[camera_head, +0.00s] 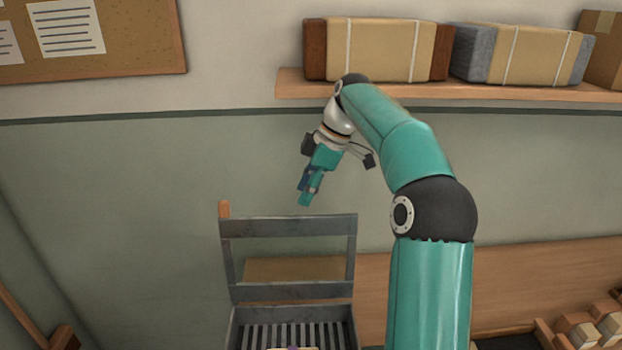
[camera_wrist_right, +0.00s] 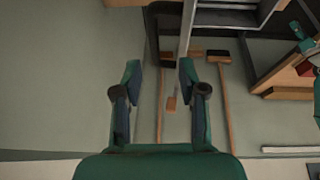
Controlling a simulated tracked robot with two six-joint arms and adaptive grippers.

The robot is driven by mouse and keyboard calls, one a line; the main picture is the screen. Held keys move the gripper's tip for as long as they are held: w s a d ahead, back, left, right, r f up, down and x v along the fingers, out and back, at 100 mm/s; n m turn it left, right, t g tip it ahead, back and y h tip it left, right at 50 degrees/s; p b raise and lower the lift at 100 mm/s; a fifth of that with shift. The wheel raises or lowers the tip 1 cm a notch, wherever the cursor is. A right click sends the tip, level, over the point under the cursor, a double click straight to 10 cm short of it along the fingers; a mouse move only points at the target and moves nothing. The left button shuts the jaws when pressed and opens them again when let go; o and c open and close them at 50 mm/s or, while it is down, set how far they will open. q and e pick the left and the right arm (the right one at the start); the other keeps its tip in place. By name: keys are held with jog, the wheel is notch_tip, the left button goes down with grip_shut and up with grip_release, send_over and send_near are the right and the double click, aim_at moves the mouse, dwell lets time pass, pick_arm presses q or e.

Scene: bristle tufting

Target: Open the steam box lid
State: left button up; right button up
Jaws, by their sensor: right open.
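The grey steam box (camera_head: 234,325) is at the bottom centre of the head view, with a slatted inside showing. Its grey framed lid (camera_head: 288,226) stands raised upright at the back of the box, with a wooden handle end (camera_head: 224,209) at its top left corner. My right gripper (camera_head: 305,200) is just above the lid's top edge, apart from it as far as I can tell. In the right wrist view my right gripper (camera_wrist_right: 159,72) is open, with nothing between the fingers.
A wooden shelf (camera_head: 290,88) with wrapped bundles (camera_head: 382,50) is on the wall behind my right arm. A cork board (camera_head: 130,45) hangs at top left. Wooden blocks (camera_head: 582,335) lie at bottom right. Long-handled tools (camera_wrist_right: 224,110) show in the wrist view.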

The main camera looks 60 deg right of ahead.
jog(key=shift+v, duration=1.5)
jog(key=c, duration=0.5)
jog(key=shift+w+m, duration=0.1)
jog(key=shift+m, duration=0.3)
grip_shut()
jog(key=w+f+m+g+h, duration=0.1)
jog(key=f+m, duration=0.1)
jog(key=m, duration=0.3)
jog(key=w+f+m+g+h+b, duration=0.1)
jog(key=f+m, duration=0.1)
jog(key=m, duration=0.4)
jog(key=w+a+f+m+g+h, duration=0.1)
jog(key=f+m, duration=0.2)
jog(key=m, duration=0.3)
jog(key=shift+f, duration=0.1)
